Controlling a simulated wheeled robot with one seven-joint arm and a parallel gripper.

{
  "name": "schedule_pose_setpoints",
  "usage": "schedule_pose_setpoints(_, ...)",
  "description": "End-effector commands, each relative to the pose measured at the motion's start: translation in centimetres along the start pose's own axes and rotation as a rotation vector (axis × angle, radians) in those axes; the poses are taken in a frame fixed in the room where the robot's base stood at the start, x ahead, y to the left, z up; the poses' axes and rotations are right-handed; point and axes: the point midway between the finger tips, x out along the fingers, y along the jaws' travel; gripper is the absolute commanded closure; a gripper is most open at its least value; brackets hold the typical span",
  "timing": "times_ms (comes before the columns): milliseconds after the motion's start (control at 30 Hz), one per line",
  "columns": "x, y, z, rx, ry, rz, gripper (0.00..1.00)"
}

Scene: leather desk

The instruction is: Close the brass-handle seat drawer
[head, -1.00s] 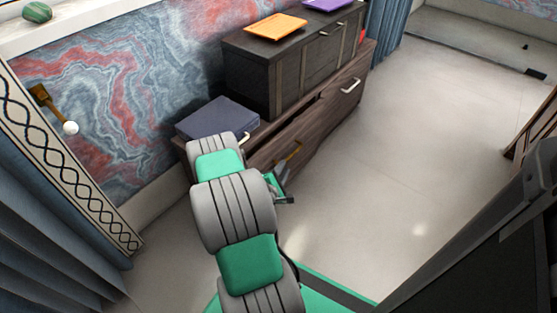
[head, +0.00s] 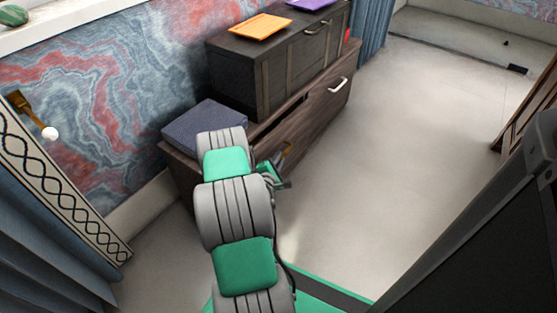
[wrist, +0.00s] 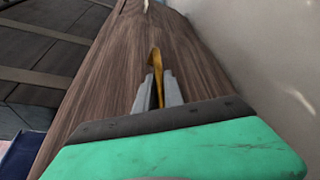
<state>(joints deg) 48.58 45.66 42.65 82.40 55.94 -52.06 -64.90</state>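The seat drawer (head: 268,150) is in the low brown wooden bench, at its near end; my arm covers part of its front. Its brass handle (head: 286,150) is just above my gripper (head: 283,175) in the head view. In the wrist view the brass handle (wrist: 155,62) stands upright between the two grey fingertips of my gripper (wrist: 158,88). The fingers sit close together with brass filling the narrow gap, so the gripper appears shut on the handle. How far the drawer stands out is hard to tell.
A silver handle (head: 338,86) is farther along the bench front. A dark chest (head: 235,82) with orange (head: 260,27) and purple trays stands on the bench, beside a blue-grey box (head: 203,124). The floor (head: 400,160) to the right is clear.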

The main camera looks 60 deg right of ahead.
Motion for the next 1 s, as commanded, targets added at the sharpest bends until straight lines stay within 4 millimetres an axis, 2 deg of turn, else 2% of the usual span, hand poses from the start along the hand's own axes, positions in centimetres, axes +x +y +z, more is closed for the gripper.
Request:
schedule_pose_setpoints(100, 0.00, -0.01, 0.03, 0.000, -0.001, 0.000, 1.00)
schedule_pose_setpoints(1000, -0.02, -0.05, 0.04, 0.000, -0.001, -0.001, 1.00)
